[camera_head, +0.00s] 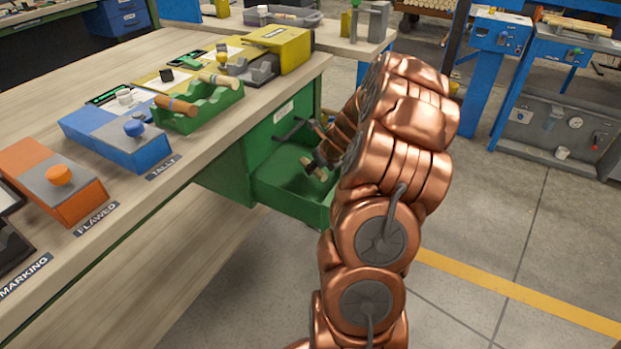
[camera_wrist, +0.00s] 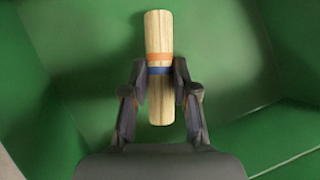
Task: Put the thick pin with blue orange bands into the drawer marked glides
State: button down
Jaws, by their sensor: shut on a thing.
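The thick pale wooden pin (camera_wrist: 159,50) with an orange band and a blue band is between the fingers of my gripper (camera_wrist: 159,90) in the wrist view. My gripper is shut on it around the bands, with both pin ends sticking out. Green drawer walls and floor (camera_wrist: 70,125) lie behind the pin. In the head view, the open green drawer (camera_head: 283,183) is pulled out below the bench, and the pin (camera_head: 317,170) shows small inside its outline. My arm hides part of the drawer. I cannot tell whether the pin touches the floor. The white label (camera_head: 284,111) is unreadable.
A green rack (camera_head: 200,118) on the bench holds a brown pin (camera_head: 176,105) and a paler pin (camera_head: 220,81). Blue tally (camera_head: 130,150) and orange flawed (camera_head: 65,195) boxes stand left along the bench edge. The floor right of my arm is clear.

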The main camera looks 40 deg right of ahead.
aim_at(314, 174)
jog(key=shift+w+a+f+b, duration=0.1)
jog(key=shift+f+b, duration=0.2)
jog(key=shift+f, duration=1.25)
jog(key=shift+f, duration=0.15)
jog(key=c, duration=0.9)
grip_release()
